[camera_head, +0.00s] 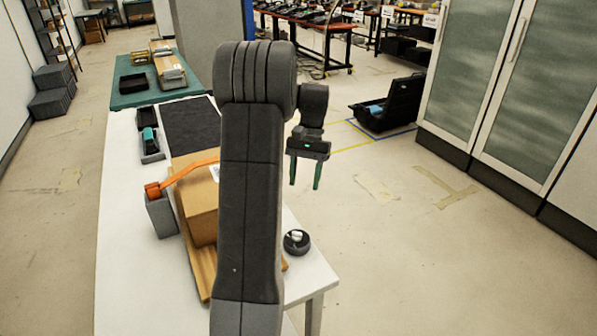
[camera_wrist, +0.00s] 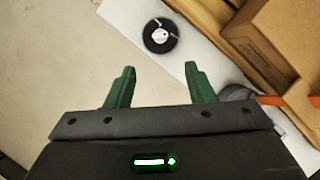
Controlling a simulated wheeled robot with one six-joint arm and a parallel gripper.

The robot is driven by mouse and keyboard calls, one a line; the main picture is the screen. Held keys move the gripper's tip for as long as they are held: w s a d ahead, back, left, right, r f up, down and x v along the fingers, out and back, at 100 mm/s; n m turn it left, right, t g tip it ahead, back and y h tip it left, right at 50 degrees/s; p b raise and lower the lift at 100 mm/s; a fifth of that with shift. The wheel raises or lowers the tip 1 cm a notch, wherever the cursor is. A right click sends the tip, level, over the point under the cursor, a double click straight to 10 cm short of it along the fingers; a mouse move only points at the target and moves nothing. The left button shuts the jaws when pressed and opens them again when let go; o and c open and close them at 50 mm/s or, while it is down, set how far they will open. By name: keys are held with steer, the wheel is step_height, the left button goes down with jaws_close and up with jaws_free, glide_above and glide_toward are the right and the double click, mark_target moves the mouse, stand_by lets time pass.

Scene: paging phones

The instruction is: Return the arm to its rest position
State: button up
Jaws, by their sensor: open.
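My gripper (camera_head: 304,174) hangs to the right of my raised dark arm in the head view, with its two green fingers pointing down. The fingers are apart with nothing between them. In the wrist view, my gripper (camera_wrist: 157,84) shows the same two green fingers, spread and empty. It is off the right edge of the white table (camera_head: 120,240). A round black device (camera_head: 296,242) with a white part on top sits near the table's front right corner, apart from the fingers. It also shows in the wrist view (camera_wrist: 160,36), beyond the fingertips.
A cardboard box (camera_head: 201,212) on a wooden board and a grey bin (camera_head: 161,215) with an orange strip stand on the table, partly behind my arm. A black crate (camera_head: 391,104) lies on the floor. Glass-door cabinets (camera_head: 490,85) stand right. The floor between is clear.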

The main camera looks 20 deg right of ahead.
mark_target(296, 233)
steer(key=x, duration=1.4)
steer(key=shift+r, duration=0.1)
steer(key=shift+r, duration=0.1)
